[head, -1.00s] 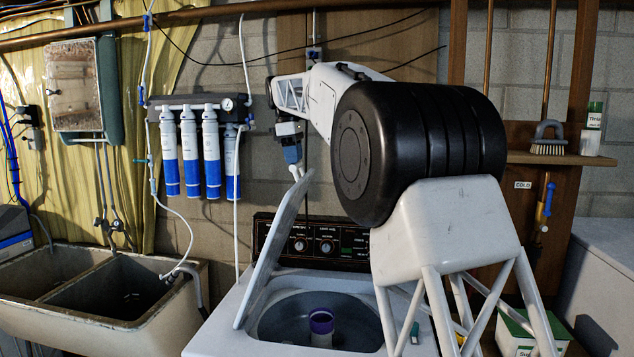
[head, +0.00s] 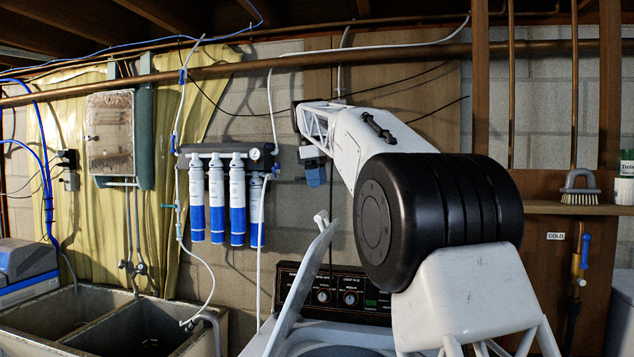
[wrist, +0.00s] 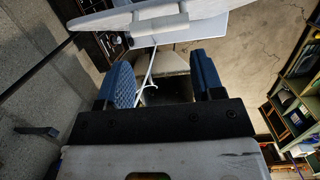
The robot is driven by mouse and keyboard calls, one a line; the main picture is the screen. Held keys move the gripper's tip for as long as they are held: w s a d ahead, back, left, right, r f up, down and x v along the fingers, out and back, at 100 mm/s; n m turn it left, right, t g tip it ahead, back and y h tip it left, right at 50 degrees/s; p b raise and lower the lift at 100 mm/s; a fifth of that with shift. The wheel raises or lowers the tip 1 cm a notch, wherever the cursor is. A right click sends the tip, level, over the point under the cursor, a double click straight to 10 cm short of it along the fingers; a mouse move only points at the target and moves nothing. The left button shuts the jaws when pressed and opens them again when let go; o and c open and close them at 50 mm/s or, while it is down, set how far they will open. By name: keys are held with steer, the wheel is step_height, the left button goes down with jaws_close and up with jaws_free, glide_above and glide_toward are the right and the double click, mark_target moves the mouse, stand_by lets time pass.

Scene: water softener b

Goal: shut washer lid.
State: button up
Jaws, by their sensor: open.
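The washer lid (head: 300,285) is a pale panel in the head view. It stands raised and tilted, its top end leaning right, in front of the washer's dark control panel (head: 340,292). My gripper (head: 314,178), with blue fingers, is above the lid's top end, with a visible gap between them. In the wrist view my gripper (wrist: 163,80) is open, and I see nothing held between the blue fingers. Pale panels cross the top of that view; I cannot tell which is the lid. The washer's opening is mostly below the head view's edge.
A double sink (head: 120,318) stands left of the washer. Blue-and-white filter cartridges (head: 217,200) hang on the wall left of my gripper, with a white hose (head: 262,240) running down.

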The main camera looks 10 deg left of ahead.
steer(key=c, duration=0.3)
steer(key=shift+w+a+f, duration=0.1)
steer(key=shift+a+f, duration=0.05)
steer(key=shift+f, duration=0.25)
steer(key=shift+w+a+f, duration=0.1)
steer(key=shift+a+f, duration=0.05)
steer(key=shift+f, duration=0.25)
steer(key=shift+f, duration=0.15)
